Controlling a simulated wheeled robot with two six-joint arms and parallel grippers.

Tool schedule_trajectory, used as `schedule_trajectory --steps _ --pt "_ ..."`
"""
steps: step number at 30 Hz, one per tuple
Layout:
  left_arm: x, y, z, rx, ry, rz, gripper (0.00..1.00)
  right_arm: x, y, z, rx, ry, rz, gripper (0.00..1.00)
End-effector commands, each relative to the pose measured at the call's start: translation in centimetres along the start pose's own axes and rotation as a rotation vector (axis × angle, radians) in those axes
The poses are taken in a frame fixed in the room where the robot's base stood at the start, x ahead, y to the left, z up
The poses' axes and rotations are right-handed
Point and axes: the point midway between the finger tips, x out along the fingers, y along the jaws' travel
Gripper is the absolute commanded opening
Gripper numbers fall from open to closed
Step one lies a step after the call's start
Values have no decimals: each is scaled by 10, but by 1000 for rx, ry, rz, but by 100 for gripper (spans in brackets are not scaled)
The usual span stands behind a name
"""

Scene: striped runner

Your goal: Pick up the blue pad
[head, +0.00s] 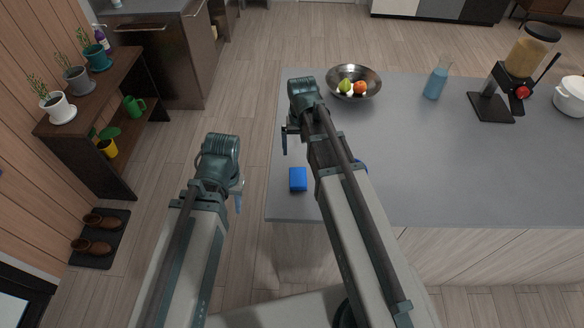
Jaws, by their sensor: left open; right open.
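A small blue pad (298,179) lies flat on the grey counter (450,170), near its front left corner. My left gripper (238,201) is left of the pad, out past the counter's left edge, open with nothing seen in it. My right gripper (285,143) is above the counter's left edge, farther back than the pad, open with nothing seen in it. Both grippers are apart from the pad, and their fingers are partly hidden by my wrists. A second blue bit (361,165) shows beside my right arm, which hides most of it.
On the counter stand a metal bowl (369,76) with fruit, a blue bottle (436,79), a blender (518,75) and a white pot (572,97). The counter's middle right is clear. A plant shelf (118,82) stands at the left.

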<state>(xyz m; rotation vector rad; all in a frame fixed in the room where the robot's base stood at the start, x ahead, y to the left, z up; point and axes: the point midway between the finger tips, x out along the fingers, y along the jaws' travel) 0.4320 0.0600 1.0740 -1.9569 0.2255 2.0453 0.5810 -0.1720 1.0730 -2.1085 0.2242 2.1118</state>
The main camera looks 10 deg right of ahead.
Motion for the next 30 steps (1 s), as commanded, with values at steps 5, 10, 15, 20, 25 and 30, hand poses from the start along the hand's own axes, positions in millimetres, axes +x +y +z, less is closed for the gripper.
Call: schedule_trajectory --steps 5,10,15,20,25,30 --pt "4 0 0 1 0 0 43 4 0 0 0 0 0 100" --pt "19 2 -1 3 0 -1 43 19 0 0 -1 0 0 100" --pt "42 4 -2 8 0 -1 43 43 -1 1 -1 0 0 100" --pt "65 6 -4 7 0 -1 43 65 -1 1 -1 0 0 100" --pt "84 8 -5 6 0 -1 43 85 -1 1 -1 0 0 100" --pt "87 8 -5 6 0 -1 43 88 -1 1 -1 0 0 100"
